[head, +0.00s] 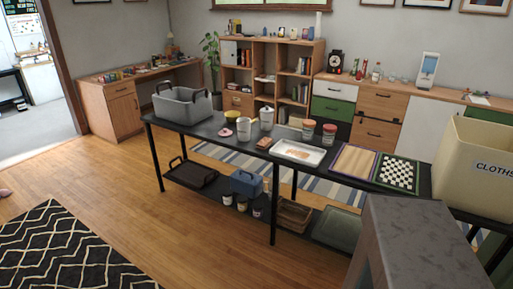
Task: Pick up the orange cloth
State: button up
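A white tray (280,149) lies on the long black table, right of the middle. A small pale orange patch (299,153) shows inside the tray. It may be the orange cloth, but it is too small to tell whether it is cloth or a print on the tray. A large beige bin (490,140) labelled "CLOTHS" stands at the right end of the table, and its inside is mostly hidden. My gripper is not in view.
The black table (222,138) also holds a grey tub (182,104), canisters (267,118), jars (308,129), a wooden board (354,161) and a chessboard (398,173). Its lower shelf holds a blue toolbox (247,184) and baskets. Open wood floor (150,220) lies in front.

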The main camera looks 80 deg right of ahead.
aim_at(264, 143)
jog(key=z, duration=0.4)
jog(key=i, duration=1.8)
jog(key=z, duration=0.6)
jog(key=i, duration=0.8)
jog(key=z, duration=0.7)
jog(key=i, duration=0.55)
jog(key=z, duration=0.9)
jog(key=i, duration=0.75)
jog(key=z, duration=0.4)
